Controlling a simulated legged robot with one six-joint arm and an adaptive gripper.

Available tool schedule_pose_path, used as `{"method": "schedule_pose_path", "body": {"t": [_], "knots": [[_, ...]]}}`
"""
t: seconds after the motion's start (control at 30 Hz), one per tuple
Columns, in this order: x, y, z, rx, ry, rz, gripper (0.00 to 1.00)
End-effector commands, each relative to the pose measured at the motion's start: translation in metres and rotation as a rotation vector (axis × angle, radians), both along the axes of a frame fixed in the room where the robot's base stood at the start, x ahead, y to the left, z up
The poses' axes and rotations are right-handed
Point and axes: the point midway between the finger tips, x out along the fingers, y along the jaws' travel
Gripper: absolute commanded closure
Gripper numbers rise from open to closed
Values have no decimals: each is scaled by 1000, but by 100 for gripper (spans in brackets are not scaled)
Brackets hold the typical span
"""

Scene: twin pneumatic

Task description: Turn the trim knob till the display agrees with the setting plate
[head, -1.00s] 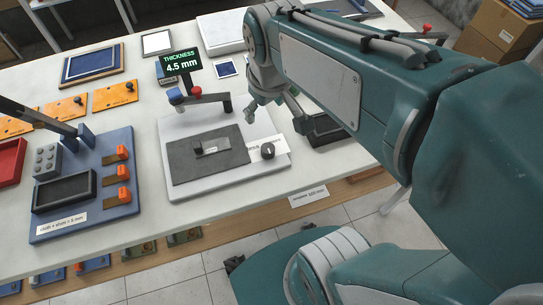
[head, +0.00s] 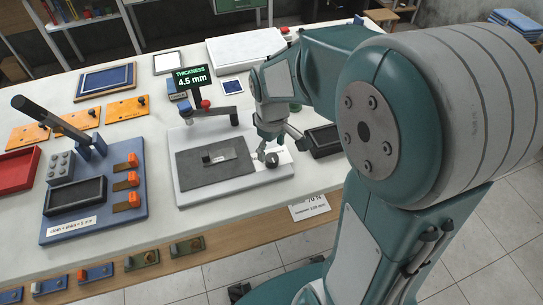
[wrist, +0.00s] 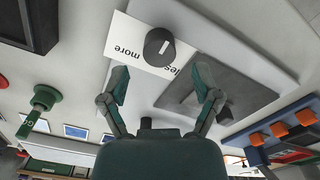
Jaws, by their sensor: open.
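The black trim knob (head: 272,160) sits at the right front corner of the pale base plate. In the wrist view the knob (wrist: 159,46) has a white pointer line and stands on a white label with "more" legible. My gripper (head: 266,147) is just above the knob; in the wrist view my gripper (wrist: 160,82) is open, fingers apart and empty, with the knob beyond the tips. The display (head: 192,81) reads "THICKNESS 4.5 mm" in green. A white plate (head: 72,225) on the blue board at left seems to read "cloth + photo = 5 mm".
A grey pad (head: 190,170) with a small black-knobbed piece lies left of the knob. An arm with a red knob (head: 206,104) stands behind it. A black tray (head: 322,140) is close on the right. A hanging card (head: 310,207) is at the table's front edge.

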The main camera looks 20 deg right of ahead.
Motion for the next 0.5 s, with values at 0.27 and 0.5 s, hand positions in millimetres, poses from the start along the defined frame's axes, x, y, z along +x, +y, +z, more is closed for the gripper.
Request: {"method": "schedule_pose_path", "body": {"t": [0.27,0.5], "knots": [[0,0,-34,0,1,-1,19],[0,0,-38,0,-1,-1,19]]}}
